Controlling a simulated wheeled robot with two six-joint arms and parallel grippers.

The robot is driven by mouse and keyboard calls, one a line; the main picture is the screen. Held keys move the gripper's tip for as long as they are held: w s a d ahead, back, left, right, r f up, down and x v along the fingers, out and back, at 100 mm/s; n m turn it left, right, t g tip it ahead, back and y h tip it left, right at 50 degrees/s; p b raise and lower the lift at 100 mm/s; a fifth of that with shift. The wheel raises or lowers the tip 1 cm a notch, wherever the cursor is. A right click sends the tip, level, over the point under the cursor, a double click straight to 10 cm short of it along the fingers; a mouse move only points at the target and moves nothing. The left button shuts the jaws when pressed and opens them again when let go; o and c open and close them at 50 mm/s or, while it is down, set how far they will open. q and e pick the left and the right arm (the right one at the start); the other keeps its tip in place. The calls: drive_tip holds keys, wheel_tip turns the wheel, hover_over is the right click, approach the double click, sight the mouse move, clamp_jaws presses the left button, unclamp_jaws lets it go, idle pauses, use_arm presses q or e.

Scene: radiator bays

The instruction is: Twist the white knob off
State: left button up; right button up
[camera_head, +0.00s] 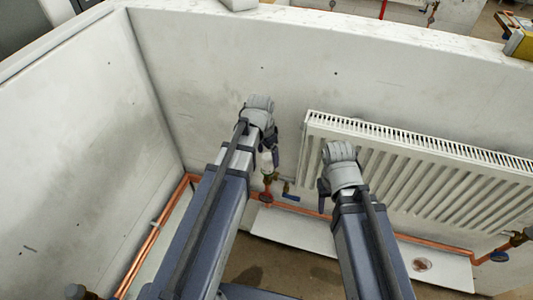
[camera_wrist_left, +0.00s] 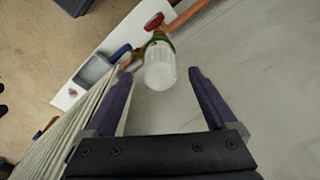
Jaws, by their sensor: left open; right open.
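The white knob (camera_head: 267,160) sits on a brass valve on the copper pipework, left of the radiator. It also shows in the left wrist view (camera_wrist_left: 160,70), pale and ribbed. My left gripper (camera_wrist_left: 160,76) is open, its two dark fingers on either side of the knob's near end. A gap shows on the right side; the left finger is close to the knob, and I cannot tell whether it touches. In the head view my left gripper (camera_head: 271,150) partly covers the knob. My right gripper (camera_head: 324,190) is in front of the radiator's left end, its fingers mostly hidden.
A white ribbed radiator (camera_head: 430,175) hangs on the wall at right. A blue lever (camera_head: 290,197) is just right of the knob's valve. Copper pipe (camera_head: 150,245) runs low along the walls. In the wrist view a red handle (camera_wrist_left: 154,21) lies beyond the knob.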

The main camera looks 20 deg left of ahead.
sight(268, 162)
use_arm(q)
drive_tip(key=f+b, duration=0.3)
drive_tip(key=f, duration=0.1)
drive_tip(key=shift+w+d+f+b, duration=0.15)
drive_tip(key=shift+w+f+b, duration=0.05)
drive_tip(key=shift+f+b, duration=0.15)
drive_tip(key=shift+r, duration=0.1)
clamp_jaws()
idle(0.4)
drive_tip(key=shift+f, duration=0.2)
idle(0.3)
drive_tip(key=n, duration=0.5)
drive_tip(key=shift+n+y, duration=0.3)
drive_tip(key=shift+n, duration=0.1)
drive_tip(key=n, duration=0.6)
drive_tip(key=shift+y, duration=0.4)
